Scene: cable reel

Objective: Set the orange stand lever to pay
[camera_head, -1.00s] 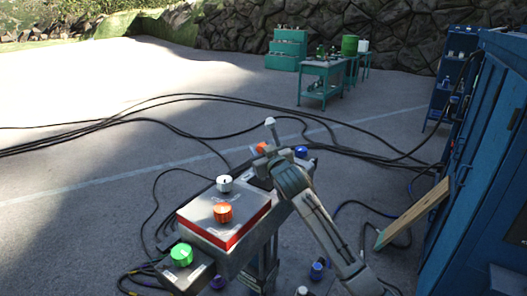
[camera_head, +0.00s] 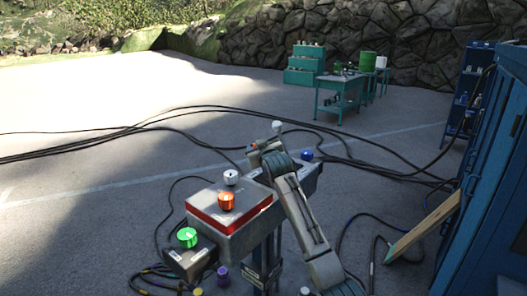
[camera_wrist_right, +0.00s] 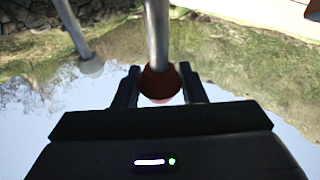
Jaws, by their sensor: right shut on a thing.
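The orange stand lever shows in the right wrist view as a metal shaft with a dark orange-red ball (camera_wrist_right: 160,83) at its end. My right gripper (camera_wrist_right: 160,72) has its two black fingers on either side of this ball, shut on it. In the head view my right gripper (camera_head: 258,147) is at the far end of the control stand and hides the orange ball. A white-tipped lever (camera_head: 277,126) stands just behind it, and its pale ball also shows in the right wrist view (camera_wrist_right: 91,66). The lever's markings cannot be read. My left gripper is not in view.
The stand carries a red-edged box (camera_head: 213,223) with an orange knob (camera_head: 226,202) and a white knob (camera_head: 231,177). A green knob (camera_head: 187,237) is in front and a blue knob (camera_head: 307,156) at right. Black cables (camera_head: 150,128) cross the ground. A blue cabinet (camera_head: 495,200) stands right.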

